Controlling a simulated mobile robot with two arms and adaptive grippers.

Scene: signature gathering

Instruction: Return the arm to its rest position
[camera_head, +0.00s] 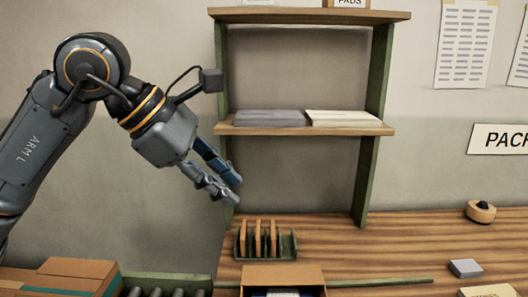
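My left arm (45,135) comes in from the left and is raised above the conveyor side of the table. My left gripper (235,188) hangs at its end, pointing down and to the right, in front of the left post of the shelf. Its two fingers look apart, with nothing held between them. The gripper is in the air, above and to the left of the small slotted rack. My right arm and gripper are not in view.
A wooden shelf unit (310,129) with grey and cream stacks stands at the back. On the table (400,240) are a slotted rack (265,244), an open cardboard box (283,274), a round wooden-based item (481,211) and a grey block (466,268). Cartons (75,267) lie lower left.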

